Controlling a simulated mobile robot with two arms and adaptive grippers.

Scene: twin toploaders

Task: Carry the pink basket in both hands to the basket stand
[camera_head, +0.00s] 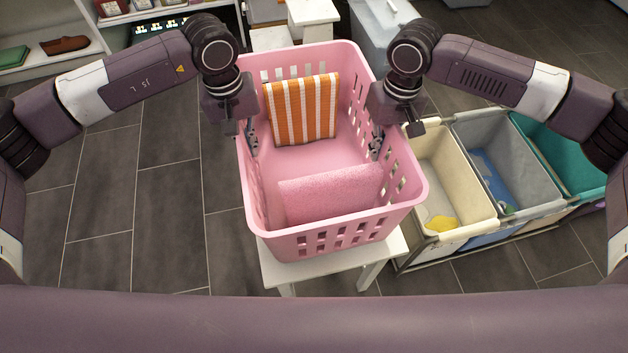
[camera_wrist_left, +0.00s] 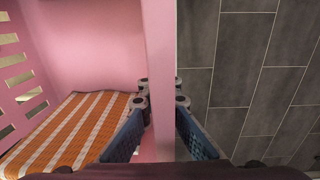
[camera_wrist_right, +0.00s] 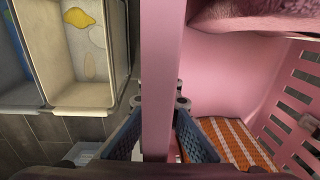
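The pink basket (camera_head: 336,235) is upright in the middle of the head view, over a white stool (camera_head: 375,262); I cannot tell whether it touches the stool's top. It holds an orange-and-white striped cloth (camera_head: 303,110) and a fuzzy pink cloth (camera_head: 330,193). My left gripper (camera_head: 252,142) is at the basket's left rim, its fingers on both sides of the wall (camera_wrist_left: 160,70). My right gripper (camera_head: 376,145) is likewise at the right rim, fingers on both sides of the wall (camera_wrist_right: 161,70). Both appear shut on it. I cannot identify the basket stand with certainty.
A cream bin (camera_head: 455,180), a grey bin (camera_head: 512,150) and a teal bin (camera_head: 570,150) stand at the right. White stools (camera_head: 313,12) and a grey box (camera_head: 378,30) are behind the basket. Shelves (camera_head: 85,55) stand at the back left. The left floor is clear.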

